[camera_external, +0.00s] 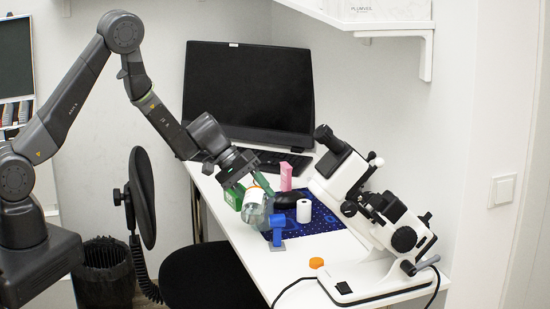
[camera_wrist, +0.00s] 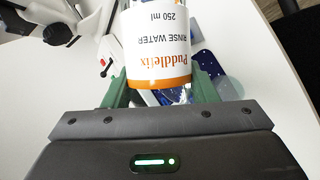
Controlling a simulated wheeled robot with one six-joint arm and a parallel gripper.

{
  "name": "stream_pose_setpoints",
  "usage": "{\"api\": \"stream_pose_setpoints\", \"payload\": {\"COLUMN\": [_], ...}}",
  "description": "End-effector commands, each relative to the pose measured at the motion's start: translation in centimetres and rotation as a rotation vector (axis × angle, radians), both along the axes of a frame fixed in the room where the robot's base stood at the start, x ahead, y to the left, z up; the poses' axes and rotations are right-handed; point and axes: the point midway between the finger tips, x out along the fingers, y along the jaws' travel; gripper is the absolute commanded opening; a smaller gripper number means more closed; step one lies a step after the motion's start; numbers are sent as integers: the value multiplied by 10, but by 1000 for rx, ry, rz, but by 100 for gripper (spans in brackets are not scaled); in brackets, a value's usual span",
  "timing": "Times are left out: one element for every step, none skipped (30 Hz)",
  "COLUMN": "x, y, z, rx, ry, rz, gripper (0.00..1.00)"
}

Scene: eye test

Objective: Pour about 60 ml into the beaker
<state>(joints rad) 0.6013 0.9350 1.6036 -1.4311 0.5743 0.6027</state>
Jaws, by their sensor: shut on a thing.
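My gripper (camera_external: 262,188) is shut on a bottle with a white and orange label (camera_wrist: 158,50), which reads "Puddlefix rinse water 250 ml". The label's text is upside down in the wrist view, between the two green fingers. In the external view my gripper holds the bottle above the left part of the desk. A clear, glassy shape (camera_external: 256,217) shows just below my gripper there, probably the beaker; its outline blends with the bottle. A pale see-through disc (camera_wrist: 230,88) shows right of the bottle in the wrist view. I cannot tell any liquid level or flow.
A blue device (camera_external: 285,232) stands close right of the clear shape. A white roll (camera_external: 304,211), black mouse (camera_external: 287,199), pink box (camera_external: 286,176) and green box (camera_external: 234,197) are nearby. A white microscope (camera_external: 375,220) fills the right; an orange lid (camera_external: 316,263) lies before it.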

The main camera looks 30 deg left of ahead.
Motion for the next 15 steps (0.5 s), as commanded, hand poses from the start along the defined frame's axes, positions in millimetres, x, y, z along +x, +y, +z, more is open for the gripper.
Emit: {"api": "stream_pose_setpoints", "payload": {"x": [5, 5, 6, 6, 7, 7, 8, 8, 9, 10, 10, 9, 9, 9, 9], "y": [2, 2, 3, 2, 2, 3, 3, 3, 3, 4, 3, 3, 3, 3, 3], "z": [-2, -3, -3, -4, -4, -5, -5, -5, -5, -5, -6, -6, -6, -7, -7], "rx": [-8, -13, -17, -22, -25, -29, -32, -34, -37, -40, -42, -45, -47, -49, -50], "ry": [20, 34, 48, 58, 69, 81, 90, 98, 106, 113, 120, 128, 133, 137, 144], "rz": [4, 3, 3, 2, 2, 2, 2, 2, 2, 2, 3, 2, 2, 2, 2], "gripper": [26, 26, 26, 26, 26, 26, 26, 26, 26, 26, 26, 26, 26, 26, 26]}}
